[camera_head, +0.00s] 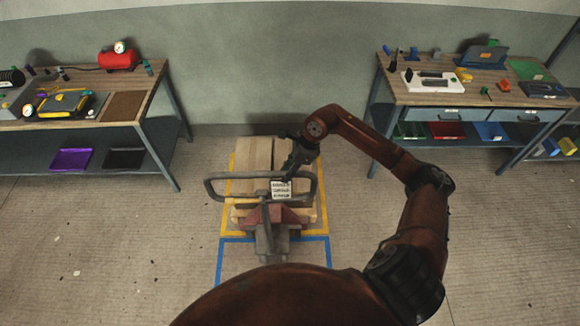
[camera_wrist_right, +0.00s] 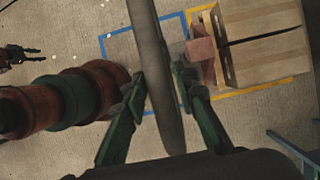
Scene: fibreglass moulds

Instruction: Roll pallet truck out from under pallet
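The pallet truck (camera_head: 268,240) stands in front of the wooden pallet (camera_head: 252,153), its grey loop handle (camera_head: 211,189) toward me. A small label plate (camera_head: 281,189) sits at the handle. The truck's forks are hidden. My right gripper (camera_head: 288,176) is at the handle's far bar. The pallet also shows there (camera_wrist_right: 265,50), beside the truck's red body (camera_wrist_right: 202,55). My left gripper (camera_wrist_right: 28,53) shows small, fingers apart, empty.
Yellow tape (camera_head: 228,215) frames the pallet's floor area, and blue tape (camera_head: 220,262) marks a square nearer me. A workbench (camera_head: 128,105) stands at left and another (camera_head: 400,95) at right. The floor between the benches and the taped areas is clear.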

